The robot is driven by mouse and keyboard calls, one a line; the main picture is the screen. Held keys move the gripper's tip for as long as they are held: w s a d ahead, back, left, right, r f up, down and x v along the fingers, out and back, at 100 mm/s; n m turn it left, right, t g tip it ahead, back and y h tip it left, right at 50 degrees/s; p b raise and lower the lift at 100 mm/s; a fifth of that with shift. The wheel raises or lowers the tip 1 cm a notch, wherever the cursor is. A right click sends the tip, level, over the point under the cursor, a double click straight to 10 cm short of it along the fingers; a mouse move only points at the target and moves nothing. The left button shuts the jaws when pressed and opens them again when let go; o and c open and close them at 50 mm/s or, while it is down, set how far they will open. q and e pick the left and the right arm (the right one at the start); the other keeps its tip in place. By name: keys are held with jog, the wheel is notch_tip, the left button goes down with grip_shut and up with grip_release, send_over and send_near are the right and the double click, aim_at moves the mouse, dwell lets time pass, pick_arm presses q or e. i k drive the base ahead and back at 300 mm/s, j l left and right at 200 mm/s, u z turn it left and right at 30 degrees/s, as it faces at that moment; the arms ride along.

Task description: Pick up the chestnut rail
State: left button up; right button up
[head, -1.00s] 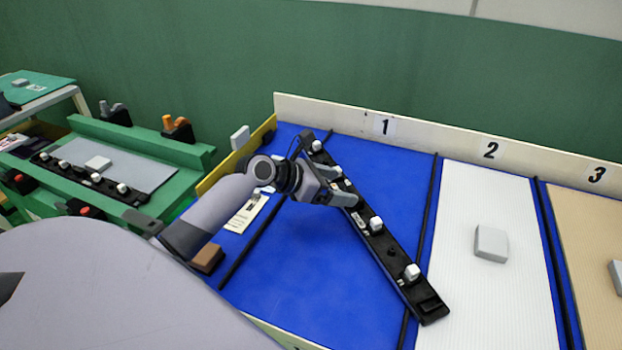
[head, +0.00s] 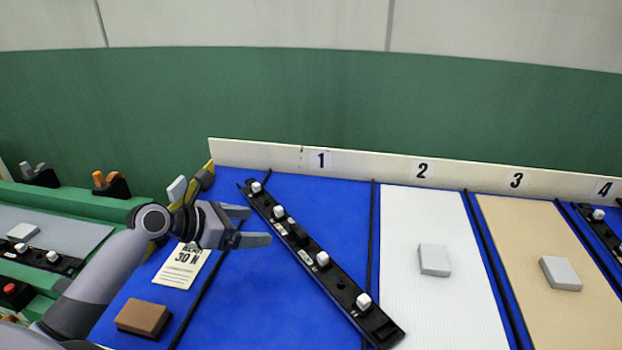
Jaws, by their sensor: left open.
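A long black rail (head: 342,284) with several white clips lies slantwise on the blue lane marked 1, from its far left to its near right. The rails I see all look black; none looks chestnut-coloured. My left gripper (head: 258,226) is open and empty, its two grey fingers pointing right, just left of the rail's far half. In this view the fingertips come close to the rail; I cannot tell their height above it. My right gripper is not in view.
A brown block (head: 143,318) and a printed card (head: 181,267) are at the left. Lanes 2 and 3 each hold a pale block (head: 434,260) (head: 560,273). Another black rail (head: 599,216) shows in lane 4. A green fixture (head: 85,207) stands at far left.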

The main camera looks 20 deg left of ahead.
aim_at(376, 325)
jog(key=k, duration=1)
